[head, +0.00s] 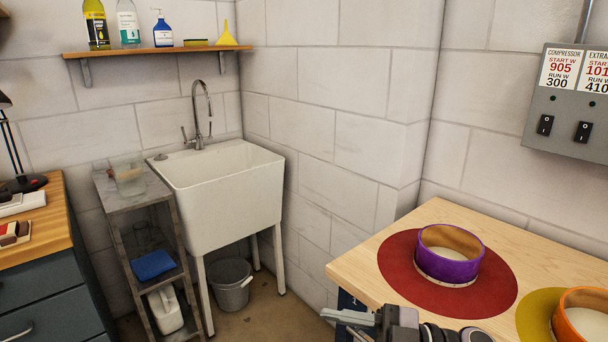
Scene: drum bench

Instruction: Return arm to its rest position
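One gripper (350,317) of mine, which looks like the right one, shows at the bottom edge, right of centre. Its grey fingers point left, and its dark wrist lies to the right of them, cut off by the frame. It is in front of the near edge of the wooden bench (370,267). Nothing can be seen held in it, but its finger gap is not clear. My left gripper is not in view.
On the bench, a purple drum (447,265) stands on a red round mat (400,262), and an orange drum (588,318) on a yellow mat (535,312). A switch box (570,110) hangs above. A white sink (230,200), metal shelf (135,200) and bucket (232,290) stand left.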

